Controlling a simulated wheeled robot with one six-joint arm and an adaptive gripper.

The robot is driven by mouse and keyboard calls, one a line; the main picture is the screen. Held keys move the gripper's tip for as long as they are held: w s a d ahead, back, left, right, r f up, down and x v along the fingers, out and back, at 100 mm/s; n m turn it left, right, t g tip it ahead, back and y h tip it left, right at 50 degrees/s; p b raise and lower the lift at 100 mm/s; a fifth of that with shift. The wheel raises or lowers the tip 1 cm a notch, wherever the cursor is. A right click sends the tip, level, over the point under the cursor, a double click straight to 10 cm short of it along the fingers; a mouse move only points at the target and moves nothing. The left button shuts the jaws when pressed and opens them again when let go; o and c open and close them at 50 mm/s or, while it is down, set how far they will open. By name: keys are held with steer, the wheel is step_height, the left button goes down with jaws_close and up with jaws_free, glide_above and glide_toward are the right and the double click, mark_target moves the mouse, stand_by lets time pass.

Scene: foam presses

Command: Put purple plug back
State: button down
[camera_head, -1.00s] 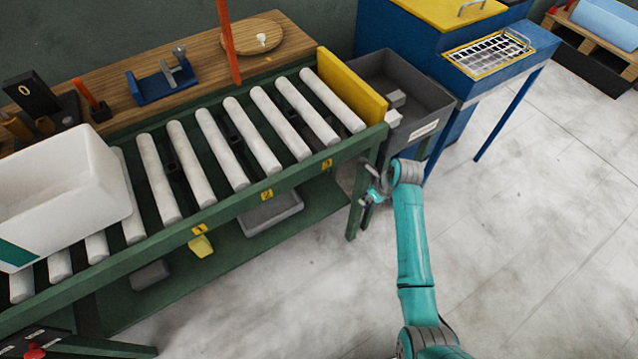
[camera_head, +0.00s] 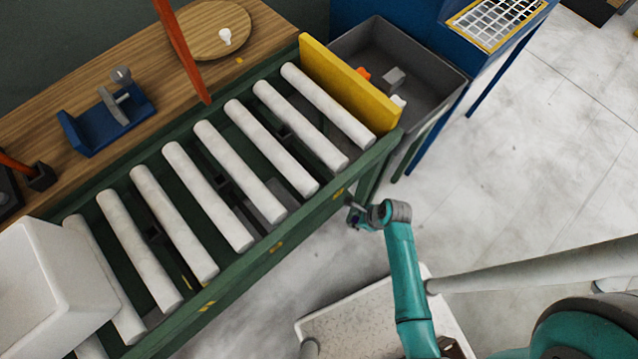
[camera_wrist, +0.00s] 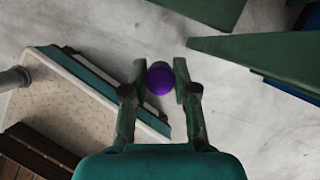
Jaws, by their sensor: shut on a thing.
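The purple plug (camera_wrist: 160,79) shows as a round purple shape between the fingertips of my gripper (camera_wrist: 160,85) in the wrist view. My gripper is shut on it and holds it in the air above the floor. In the head view my gripper (camera_head: 356,214) is small, just off the front edge of the roller conveyor near its right end. The plug is too small there to make out clearly. I cannot tell which place the plug belongs to.
The roller conveyor (camera_head: 208,196) has a yellow end plate (camera_head: 345,80) and a white bin (camera_head: 55,285) at left. A grey tray (camera_head: 440,75) sits beyond the plate. A wooden bench (camera_head: 70,165) behind holds a blue fixture (camera_head: 105,120) and a round board (camera_head: 205,40).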

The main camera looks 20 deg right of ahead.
steer(key=shift+w+a+f, duration=0.55)
steer(key=shift+w+a, duration=0.3)
steer(key=shift+w, duration=1.8)
steer(key=shift+w+a+f, duration=0.6)
steer(key=shift+w+a, duration=0.25)
steer(key=shift+w, duration=1.75)
steer(key=shift+w+a+f, duration=0.55)
steer(key=shift+w+a, duration=0.3)
steer(key=shift+w, duration=1.8)
steer(key=shift+f, duration=0.1)
steer(key=c, duration=0.9)
jaws_free()
steer(key=v, duration=0.7)
steer(key=shift+r, duration=0.35)
steer(key=shift+s, duration=0.1)
